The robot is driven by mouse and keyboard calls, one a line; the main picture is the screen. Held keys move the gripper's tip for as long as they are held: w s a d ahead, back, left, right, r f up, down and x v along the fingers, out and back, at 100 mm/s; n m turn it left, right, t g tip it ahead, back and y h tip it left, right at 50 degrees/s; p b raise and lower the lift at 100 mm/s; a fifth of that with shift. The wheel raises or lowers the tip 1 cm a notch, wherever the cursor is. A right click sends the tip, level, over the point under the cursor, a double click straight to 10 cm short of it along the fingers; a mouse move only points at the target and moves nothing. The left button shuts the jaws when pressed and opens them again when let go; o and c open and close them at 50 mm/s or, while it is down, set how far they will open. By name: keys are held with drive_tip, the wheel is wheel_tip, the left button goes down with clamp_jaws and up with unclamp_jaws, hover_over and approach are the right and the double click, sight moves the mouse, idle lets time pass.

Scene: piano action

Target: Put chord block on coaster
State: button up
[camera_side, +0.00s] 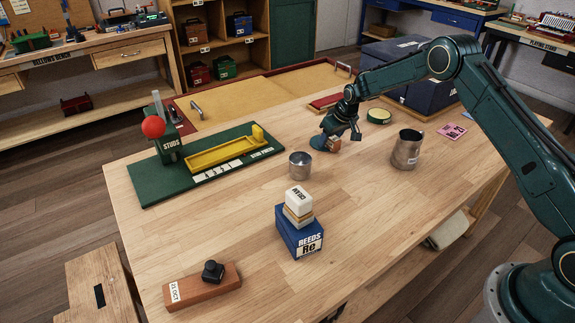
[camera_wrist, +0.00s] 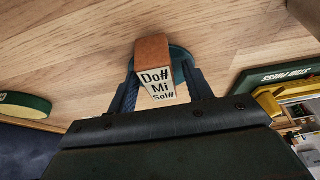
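The chord block (camera_side: 334,144) is small and brown. In the wrist view the chord block (camera_wrist: 152,48) shows a white face lettered "Do# Mi Sol#". My gripper (camera_side: 341,135) is pointed down at it, with one finger on each side. In the wrist view my gripper (camera_wrist: 160,72) looks open, with a gap between the block and the right finger. A round teal coaster (camera_side: 318,143) lies at the block and partly behind it; it also shows in the wrist view (camera_wrist: 181,56). The block overlaps the coaster in both views, but I cannot tell how fully it rests on it.
A metal cup (camera_side: 407,150) stands to the right and a smaller tin (camera_side: 300,165) to the front left. A green round tin (camera_side: 379,116) is behind. A blue reeds box (camera_side: 297,236) carries stacked white blocks. A green stud board (camera_side: 205,165) is left.

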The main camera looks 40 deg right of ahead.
drive_tip(key=v, duration=1.2)
idle(0.4)
drive_tip(key=shift+r, duration=0.15)
